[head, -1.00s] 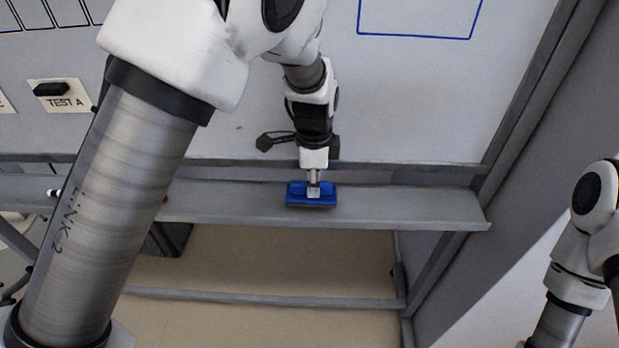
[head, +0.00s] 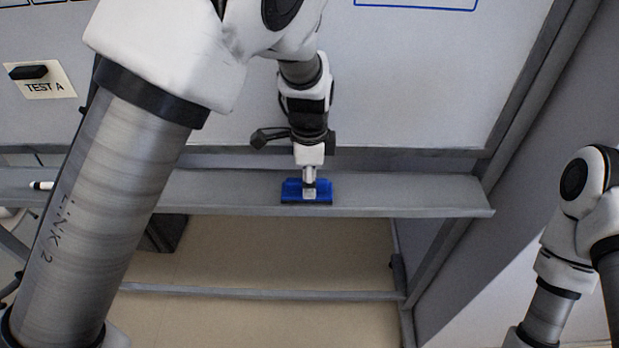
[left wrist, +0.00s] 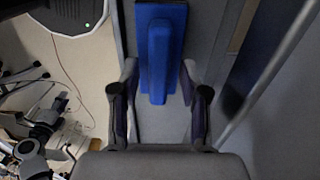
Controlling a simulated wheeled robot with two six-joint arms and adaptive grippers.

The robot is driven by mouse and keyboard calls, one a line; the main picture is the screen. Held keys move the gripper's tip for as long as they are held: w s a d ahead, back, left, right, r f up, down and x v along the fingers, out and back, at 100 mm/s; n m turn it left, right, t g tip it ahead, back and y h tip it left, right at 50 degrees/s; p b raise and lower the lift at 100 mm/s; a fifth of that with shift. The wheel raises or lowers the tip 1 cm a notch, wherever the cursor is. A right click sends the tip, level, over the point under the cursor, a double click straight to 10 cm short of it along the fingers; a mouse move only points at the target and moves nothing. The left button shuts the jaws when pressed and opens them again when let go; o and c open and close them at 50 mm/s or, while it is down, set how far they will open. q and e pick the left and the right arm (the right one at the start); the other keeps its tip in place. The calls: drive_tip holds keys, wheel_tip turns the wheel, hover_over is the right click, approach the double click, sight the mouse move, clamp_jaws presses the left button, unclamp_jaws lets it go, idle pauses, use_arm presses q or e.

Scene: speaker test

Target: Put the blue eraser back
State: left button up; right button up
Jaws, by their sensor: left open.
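The blue eraser (head: 293,190) rests on the grey ledge (head: 400,195) under the whiteboard. My left gripper (head: 310,186) is over it from above and behind. In the left wrist view the eraser (left wrist: 158,45) shows as a blue base with a raised blue grip. The open left fingers (left wrist: 158,75) stand on both sides of the near end of this grip, with a gap on each side. Whether the fingertips touch the base I cannot tell. My right arm shows at the right edge of the head view, but its gripper is out of view.
The whiteboard (head: 420,80) rises behind the ledge. A TEST A card (head: 45,88) with a black piece (head: 28,72) is on it at left. A white marker (head: 42,185) lies on the ledge's left part. The ledge right of the eraser is clear.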

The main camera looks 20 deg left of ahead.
use_arm(q)
wheel_tip(320, 180, up, 12)
drive_tip(key=b, duration=0.1)
idle(0.4)
